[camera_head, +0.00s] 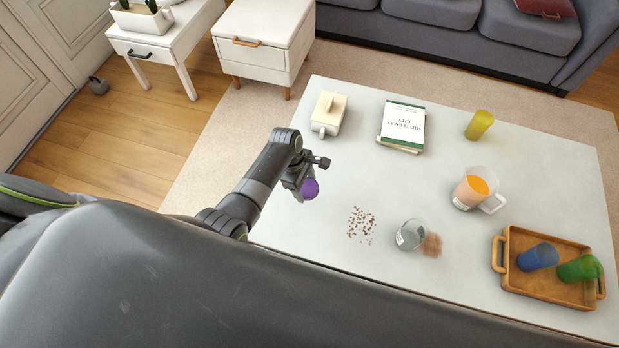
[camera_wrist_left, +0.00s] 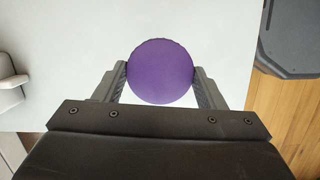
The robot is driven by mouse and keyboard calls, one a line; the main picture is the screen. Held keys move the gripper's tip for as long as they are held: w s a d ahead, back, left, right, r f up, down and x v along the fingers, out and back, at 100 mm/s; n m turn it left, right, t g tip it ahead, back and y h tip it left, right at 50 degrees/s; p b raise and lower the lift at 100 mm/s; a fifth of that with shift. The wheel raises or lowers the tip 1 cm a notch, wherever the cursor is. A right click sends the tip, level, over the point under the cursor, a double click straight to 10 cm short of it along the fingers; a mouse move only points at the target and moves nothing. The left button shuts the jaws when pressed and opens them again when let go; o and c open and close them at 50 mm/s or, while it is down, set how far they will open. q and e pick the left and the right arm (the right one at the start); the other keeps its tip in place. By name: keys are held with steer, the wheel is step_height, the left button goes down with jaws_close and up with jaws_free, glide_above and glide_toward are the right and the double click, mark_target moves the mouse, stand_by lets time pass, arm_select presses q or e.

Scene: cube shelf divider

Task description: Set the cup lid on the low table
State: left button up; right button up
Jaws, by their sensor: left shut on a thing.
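The cup lid (camera_wrist_left: 160,72) is a round purple disc held between the two fingers of my left gripper (camera_wrist_left: 160,88) in the left wrist view. In the head view the purple lid (camera_head: 310,188) shows at the tip of my left gripper (camera_head: 302,180), over the left part of the low table. The low table (camera_head: 350,285) is pale and rectangular. Whether the lid touches the tabletop or hangs above it I cannot tell. My right gripper is not in view.
On the table are a lidded white box-like dish (camera_head: 329,112), a book (camera_head: 402,126), a yellow cup (camera_head: 479,125), a pitcher (camera_head: 470,190), brown crumbs (camera_head: 361,224), a tipped glass (camera_head: 410,235) beside a brown spill, and a wooden tray (camera_head: 540,290) with cups. The table's middle is clear.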

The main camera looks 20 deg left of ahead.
mark_target(308, 202)
arm_select(q)
steer(key=shift+r+p, duration=0.2)
steer(key=shift+p, duration=0.3)
steer(key=shift+a+b+x, duration=0.15)
steer(key=shift+b+x, duration=0.35)
steer(key=shift+x, duration=0.1)
steer(key=shift+a+b+x, duration=0.15)
steer(key=shift+b+x, duration=0.35)
steer(key=shift+x, duration=0.05)
steer(key=b+x, duration=0.1)
steer(key=x, duration=0.1)
steer(key=a+b+x, duration=0.1)
steer(key=x, duration=0.1)
steer(key=shift+d+f+b, duration=0.1)
steer(key=shift+b, duration=0.3)
steer(key=shift+a+b+x, duration=0.25)
steer(key=shift+b+x, duration=0.45)
steer(key=shift+x, duration=0.25)
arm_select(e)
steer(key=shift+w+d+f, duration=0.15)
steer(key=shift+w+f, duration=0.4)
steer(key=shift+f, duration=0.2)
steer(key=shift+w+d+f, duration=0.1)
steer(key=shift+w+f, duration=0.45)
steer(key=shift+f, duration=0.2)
arm_select(q)
steer(key=shift+f, duration=0.35)
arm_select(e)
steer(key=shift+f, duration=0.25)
